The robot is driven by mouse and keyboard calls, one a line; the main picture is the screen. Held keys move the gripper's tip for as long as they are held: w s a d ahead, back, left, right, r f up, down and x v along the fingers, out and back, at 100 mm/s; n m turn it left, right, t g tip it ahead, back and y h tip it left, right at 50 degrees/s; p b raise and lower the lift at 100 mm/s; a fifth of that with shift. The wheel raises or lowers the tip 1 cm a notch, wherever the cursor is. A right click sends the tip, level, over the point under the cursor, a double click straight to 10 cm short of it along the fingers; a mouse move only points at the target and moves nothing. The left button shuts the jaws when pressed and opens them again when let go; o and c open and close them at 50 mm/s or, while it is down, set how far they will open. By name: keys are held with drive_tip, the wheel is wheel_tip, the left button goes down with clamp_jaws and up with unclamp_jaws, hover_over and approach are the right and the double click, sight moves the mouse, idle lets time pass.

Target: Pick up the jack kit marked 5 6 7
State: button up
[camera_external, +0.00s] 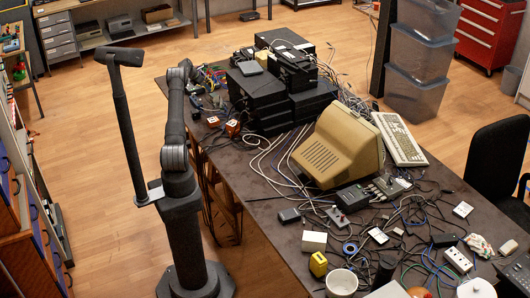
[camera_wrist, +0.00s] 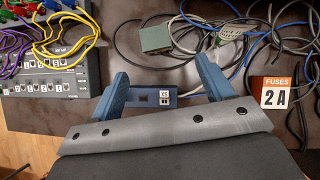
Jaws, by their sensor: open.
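My gripper (camera_wrist: 161,72) is open in the wrist view, its two blue fingers apart above the dark table. A small blue block (camera_wrist: 141,98) with dark square openings and a white label (camera_wrist: 165,97) shows between the fingers, close to the gripper's grey body. The label is too small to read surely, and I cannot make out a 5 6 7 marking anywhere. I cannot tell whether the fingers touch the block. In the external view my gripper is at the table's far left end, too small there to make out its fingers.
A grey multi-port panel (camera_wrist: 62,85) with coloured cables lies left of the gripper. A green-grey box (camera_wrist: 155,39) and tangled cables lie beyond it. An orange and white fuses box (camera_wrist: 275,94) marked 2A stands right. Stacked black devices (camera_external: 255,96) and a beige monitor (camera_external: 337,145) crowd the table.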

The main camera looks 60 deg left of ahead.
sight(213, 95)
drive_tip(key=x, duration=0.7)
drive_tip(key=shift+w+a+f, duration=0.1)
drive_tip(key=shift+a+x, duration=0.2)
drive_tip(key=shift+x, duration=1.1)
drive_tip(key=shift+a+x, duration=0.2)
drive_tip(key=shift+x, duration=1.1)
drive_tip(key=c, duration=1.1)
